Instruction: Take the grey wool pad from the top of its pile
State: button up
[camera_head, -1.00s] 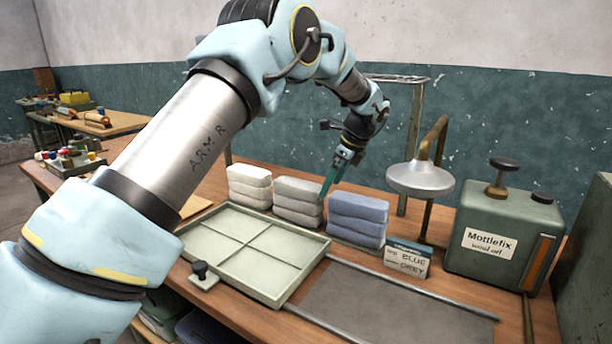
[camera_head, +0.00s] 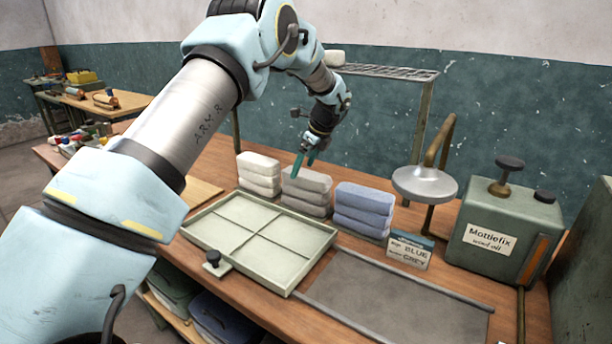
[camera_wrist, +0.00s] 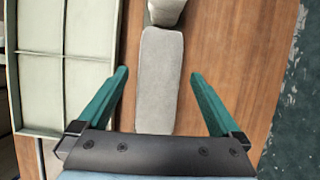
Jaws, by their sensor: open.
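The grey wool pads (camera_head: 306,193) lie in a pile between a white pile and a blue pile, behind the tray. The top grey pad also shows in the wrist view (camera_wrist: 158,85), long and flat. My gripper (camera_head: 303,168) is above the grey pile, pointing down. In the wrist view my gripper (camera_wrist: 160,85) is open, with one green finger on each side of the grey pad and wood showing between pad and fingers. I cannot tell the exact height of the fingertips over the pad.
The white pile (camera_head: 259,175) stands left of the grey one, the blue pile (camera_head: 362,212) right. A pale four-part tray (camera_head: 288,279) lies in front.

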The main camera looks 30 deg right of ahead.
jog(key=shift+x, duration=1.3)
jog(key=shift+s+f, duration=0.15)
jog(key=shift+s, duration=0.05)
jog(key=shift+c, duration=0.2)
jog(key=c, duration=1.2)
